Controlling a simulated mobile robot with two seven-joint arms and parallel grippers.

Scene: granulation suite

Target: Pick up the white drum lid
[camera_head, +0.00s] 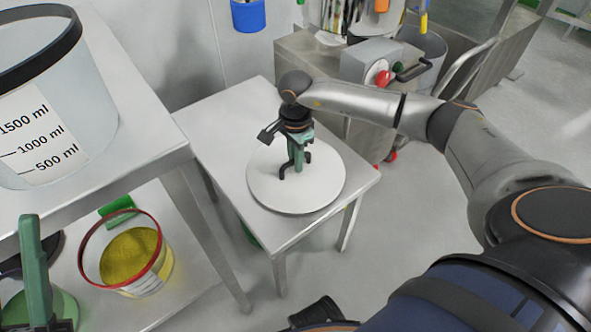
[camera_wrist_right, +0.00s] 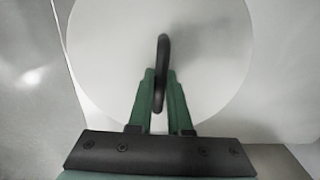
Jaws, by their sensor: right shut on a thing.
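The white drum lid (camera_head: 265,190) is a round white disc with a black loop handle, over the small steel table in the head view. My right gripper (camera_head: 298,170) comes down from above, its green fingers shut on the handle. In the right wrist view the lid (camera_wrist_right: 110,60) lies behind the fingers, and the black handle (camera_wrist_right: 162,60) stands between the green fingertips (camera_wrist_right: 161,85). I cannot tell whether the lid touches the tabletop. A green finger of my left gripper (camera_head: 35,265) shows at the lower left; its opening is not visible.
The small table (camera_head: 215,120) has bare top around the lid. A taller bench at left holds a large clear measuring vessel (camera_head: 85,100); a red-rimmed tub of yellow powder (camera_head: 130,255) sits on its lower shelf. Steel equipment with a red knob (camera_head: 378,75) stands behind.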

